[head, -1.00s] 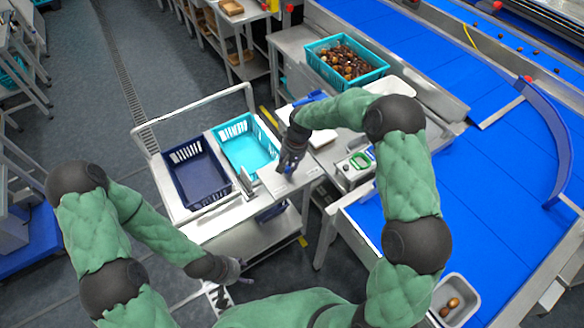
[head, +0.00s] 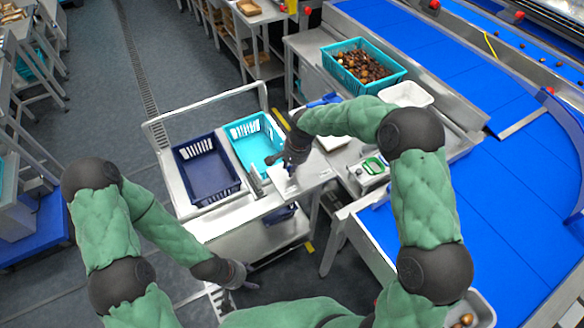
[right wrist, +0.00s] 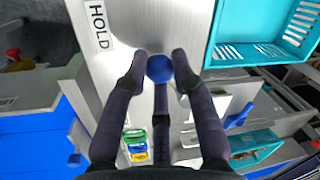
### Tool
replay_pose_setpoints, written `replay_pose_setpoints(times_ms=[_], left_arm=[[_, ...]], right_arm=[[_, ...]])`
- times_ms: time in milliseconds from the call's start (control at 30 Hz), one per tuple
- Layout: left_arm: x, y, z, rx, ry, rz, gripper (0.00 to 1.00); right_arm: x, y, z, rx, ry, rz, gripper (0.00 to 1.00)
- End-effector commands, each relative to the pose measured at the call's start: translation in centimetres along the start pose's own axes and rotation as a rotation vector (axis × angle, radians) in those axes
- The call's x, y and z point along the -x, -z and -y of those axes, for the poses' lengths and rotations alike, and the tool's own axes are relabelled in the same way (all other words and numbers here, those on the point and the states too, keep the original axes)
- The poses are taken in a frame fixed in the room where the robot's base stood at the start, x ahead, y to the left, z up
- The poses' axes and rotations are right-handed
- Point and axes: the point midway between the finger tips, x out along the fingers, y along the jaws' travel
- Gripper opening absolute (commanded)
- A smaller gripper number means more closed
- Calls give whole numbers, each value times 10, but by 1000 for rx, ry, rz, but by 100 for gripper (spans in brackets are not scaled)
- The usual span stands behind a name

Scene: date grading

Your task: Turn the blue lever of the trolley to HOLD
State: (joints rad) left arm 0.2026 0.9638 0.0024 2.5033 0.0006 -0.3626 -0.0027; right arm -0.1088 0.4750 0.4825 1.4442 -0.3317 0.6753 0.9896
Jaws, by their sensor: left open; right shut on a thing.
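The trolley (head: 232,222) stands ahead with a dark navy crate (head: 207,197) and a turquoise crate (head: 281,135) on its top. The lever's round blue knob (right wrist: 160,68) shows in the right wrist view between the fingertips of my right gripper (right wrist: 158,66), which is shut on it. A white HOLD label (right wrist: 97,22) lies on the metal top, left of the knob in that view. In the head view my right gripper (head: 277,166) is beside the turquoise crate and hides the knob. My left gripper (head: 244,276) is open and empty, low in front of the trolley.
A turquoise crate of dates (head: 399,77) stands on the metal bench right of the trolley. A blue conveyor (head: 500,200) fills the right side. A small device with a green part (head: 373,166) sits near the trolley's right end. Grey floor is clear behind the trolley.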

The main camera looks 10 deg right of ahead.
Motion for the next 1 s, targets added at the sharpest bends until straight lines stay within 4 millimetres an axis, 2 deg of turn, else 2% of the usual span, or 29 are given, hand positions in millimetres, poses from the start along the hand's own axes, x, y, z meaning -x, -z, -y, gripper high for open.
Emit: replay_pose_setpoints(times_ms=[33, 333, 367, 400, 433, 767, 867, 1000], left_arm=[[0, 0, 0, 0, 0, 0, 59], [0, 0, 0, 0, 0, 0, 59], [0, 0, 0, 0, 0, 0, 59], [0, 0, 0, 0, 0, 0, 59], [0, 0, 0, 0, 0, 0, 59], [0, 0, 0, 0, 0, 0, 59], [0, 0, 0, 0, 0, 0, 59], [0, 0, 0, 0, 0, 0, 59]], right_arm=[[5, 7, 4, -2, 14, -17, 0], [6, 8, 4, -2, 15, -19, 0], [6, 8, 4, -2, 15, -19, 32], [6, 8, 4, -2, 14, -19, 44], [6, 8, 4, -2, 14, -18, 50], [4, 4, 2, -1, 7, -9, 50], [11, 4, 2, -2, 8, -10, 50], [32, 4, 2, -2, 9, -11, 50]])
